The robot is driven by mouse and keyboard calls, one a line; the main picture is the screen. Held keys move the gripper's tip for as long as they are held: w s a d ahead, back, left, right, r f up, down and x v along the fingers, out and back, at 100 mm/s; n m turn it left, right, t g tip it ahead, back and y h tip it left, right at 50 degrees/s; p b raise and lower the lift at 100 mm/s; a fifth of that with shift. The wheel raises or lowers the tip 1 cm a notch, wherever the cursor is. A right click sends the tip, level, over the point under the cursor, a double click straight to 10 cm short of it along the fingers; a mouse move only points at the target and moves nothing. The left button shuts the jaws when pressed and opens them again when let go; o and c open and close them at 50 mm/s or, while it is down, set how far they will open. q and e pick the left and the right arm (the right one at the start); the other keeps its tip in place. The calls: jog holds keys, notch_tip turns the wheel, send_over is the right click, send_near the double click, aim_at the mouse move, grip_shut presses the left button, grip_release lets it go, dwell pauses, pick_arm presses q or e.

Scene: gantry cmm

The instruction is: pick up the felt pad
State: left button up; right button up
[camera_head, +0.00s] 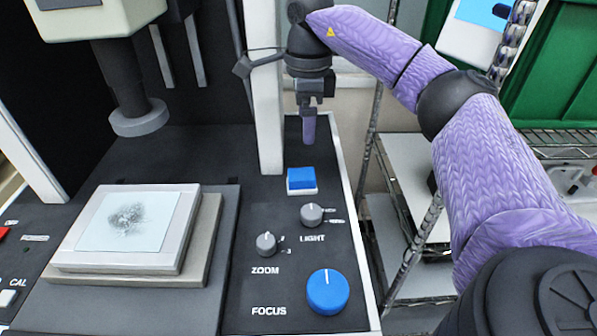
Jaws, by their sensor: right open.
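A small blue block (301,178) on a white base lies on the dark control panel; it may be the felt pad, but I cannot tell it from a push button. A thin pale blue square (150,215) with a grey smudge lies flat on the stage at the left; its material is unclear. My right gripper (309,137) points down above and slightly behind the blue block, apart from it. It is open, seen edge-on, with its purple fingers overlapping and nothing visible between them. My left gripper is out of view.
The panel has a blue focus knob (328,291), a grey zoom knob (266,244) and a grey light knob (312,215). A white upright post (266,110) stands close left of my right gripper. A dark lens column (126,80) hangs above the stage. A wire rack (408,245) stands at right.

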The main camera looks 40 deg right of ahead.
jog(key=b, duration=0.1)
send_over(302, 173)
jog(key=f, duration=0.4)
jog(key=shift+s, duration=0.3)
jog(key=shift+f+b, duration=0.35)
jog(key=shift+f, duration=0.05)
jog(key=f+b, duration=0.1)
jog(key=f, duration=0.2)
jog(key=f+b, duration=0.1)
jog(key=f, duration=0.2)
jog(key=f+b, duration=0.1)
jog(key=f, duration=0.1)
jog(key=shift+w+f+b, duration=0.25)
jog(key=shift+f+b, duration=0.1)
jog(key=shift+f, duration=0.05)
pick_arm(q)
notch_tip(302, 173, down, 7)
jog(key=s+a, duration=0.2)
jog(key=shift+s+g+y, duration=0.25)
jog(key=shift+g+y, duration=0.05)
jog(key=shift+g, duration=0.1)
pick_arm(e)
jog(key=shift+r, duration=0.1)
